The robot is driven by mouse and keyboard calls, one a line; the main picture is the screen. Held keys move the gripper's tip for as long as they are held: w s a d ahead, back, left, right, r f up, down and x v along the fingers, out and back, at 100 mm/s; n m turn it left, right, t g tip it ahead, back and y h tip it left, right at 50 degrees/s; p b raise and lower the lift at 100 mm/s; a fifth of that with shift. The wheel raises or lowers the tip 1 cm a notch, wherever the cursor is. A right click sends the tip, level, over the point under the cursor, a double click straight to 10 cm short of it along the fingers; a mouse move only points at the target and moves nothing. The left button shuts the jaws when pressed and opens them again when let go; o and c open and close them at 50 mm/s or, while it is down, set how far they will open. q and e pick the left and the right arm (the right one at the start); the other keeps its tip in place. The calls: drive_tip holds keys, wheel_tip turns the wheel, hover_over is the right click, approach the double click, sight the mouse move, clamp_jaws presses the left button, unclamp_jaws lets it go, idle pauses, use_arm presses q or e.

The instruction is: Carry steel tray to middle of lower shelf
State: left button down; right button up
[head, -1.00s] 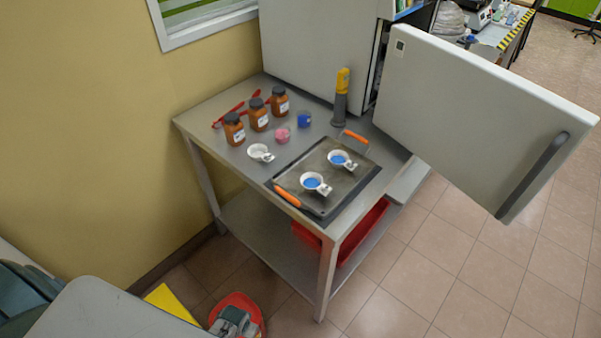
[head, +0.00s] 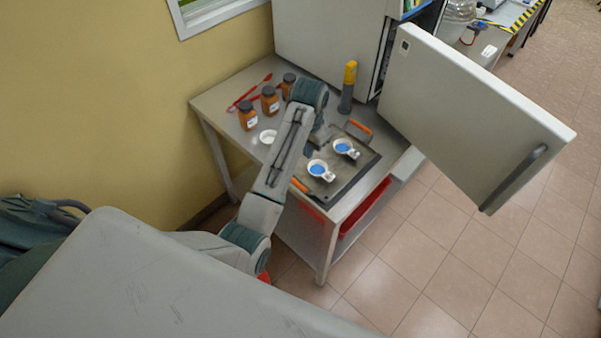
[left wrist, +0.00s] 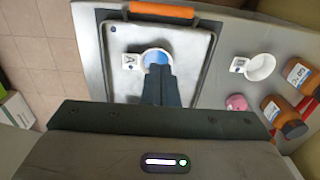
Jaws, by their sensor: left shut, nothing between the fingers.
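The steel tray (head: 348,188) lies on the upper top of the steel table, with an orange handle at each end. Two white cups with blue contents (head: 317,168) (head: 343,148) stand on it. In the left wrist view the tray (left wrist: 122,35) shows one handle (left wrist: 162,10) and a cup (left wrist: 157,57) behind the fingertips. My left gripper (head: 323,138) is shut and empty above the tray's near-wall side; its fingers (left wrist: 161,86) point toward the tray. The lower shelf (head: 290,232) is partly hidden by my left arm. My right gripper is not in view.
A red bin (head: 366,208) occupies the lower shelf's right part. Brown jars (head: 248,115), a white cup (head: 268,136) and a yellow-topped grey tool (head: 348,88) stand on the tabletop. The open cabinet door (head: 470,110) hangs out on the right. A pink item (left wrist: 237,103) sits beside the tray.

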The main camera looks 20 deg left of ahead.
use_arm(q)
drive_tip(key=p, duration=0.2)
hover_over(309, 179)
wheel_tip(309, 179, down, 9)
drive_tip(key=shift+s+a+r+p, duration=0.1)
drive_tip(key=shift+s+a+p, duration=0.15)
drive_tip(key=shift+s+p, duration=0.25)
drive_tip(key=shift+s+a+p, duration=0.2)
drive_tip(key=shift+s+p, duration=0.2)
drive_tip(key=shift+s, duration=0.2)
drive_tip(key=shift+s+a+p, duration=0.2)
drive_tip(key=shift+s+p, duration=0.2)
drive_tip(key=shift+s, duration=0.4)
drive_tip(key=shift+w+f, duration=0.1)
drive_tip(key=shift+f, duration=0.1)
